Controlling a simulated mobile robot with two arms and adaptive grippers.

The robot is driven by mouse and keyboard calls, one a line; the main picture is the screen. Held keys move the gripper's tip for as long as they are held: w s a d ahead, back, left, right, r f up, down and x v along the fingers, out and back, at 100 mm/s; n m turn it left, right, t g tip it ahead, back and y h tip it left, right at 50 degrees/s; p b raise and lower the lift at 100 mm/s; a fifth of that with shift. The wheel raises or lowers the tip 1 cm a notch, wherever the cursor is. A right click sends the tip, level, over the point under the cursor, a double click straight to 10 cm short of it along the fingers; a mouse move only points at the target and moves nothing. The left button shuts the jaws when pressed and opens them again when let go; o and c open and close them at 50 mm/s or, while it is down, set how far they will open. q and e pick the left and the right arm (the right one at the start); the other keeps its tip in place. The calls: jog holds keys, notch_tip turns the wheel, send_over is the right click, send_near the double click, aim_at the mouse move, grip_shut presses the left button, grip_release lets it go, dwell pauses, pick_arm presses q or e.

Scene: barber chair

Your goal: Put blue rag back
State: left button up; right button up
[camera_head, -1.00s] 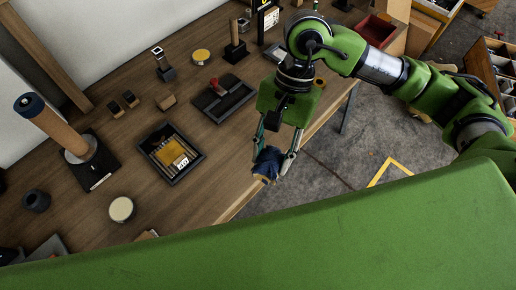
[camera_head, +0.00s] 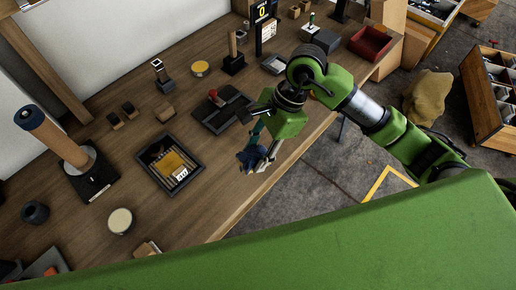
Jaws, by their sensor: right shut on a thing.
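The blue rag (camera_head: 250,157) is a small, dark blue crumpled cloth in the fingers of my right gripper (camera_head: 258,158). The gripper is shut on it. From this view the rag shows over the front part of the wooden table, and the picture does not settle how high it is held. My left gripper is not in view.
A black tray with a red-knobbed tool (camera_head: 213,95) lies just behind the rag. A tan roll on a black stand (camera_head: 94,184) and a round tin (camera_head: 120,220) are at left. A red bin (camera_head: 371,43) stands at the far right end. Bare wood (camera_head: 215,190) lies in front.

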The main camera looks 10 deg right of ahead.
aim_at(258, 147)
jog(key=w+f, duration=0.1)
jog(key=f, duration=0.1)
jog(key=w+d+f+p, duration=0.1)
jog(key=w+f, duration=0.3)
jog(key=shift+w+d+f, duration=0.1)
jog(key=shift+d, duration=0.2)
notch_tip(258, 147, down, 2)
jog(key=shift+f+p, duration=0.1)
jog(key=shift+p, duration=0.85)
jog(key=shift+f, duration=0.45)
jog(key=shift+f, duration=0.15)
jog(key=o, duration=1.1)
jog(key=shift+c, duration=0.2)
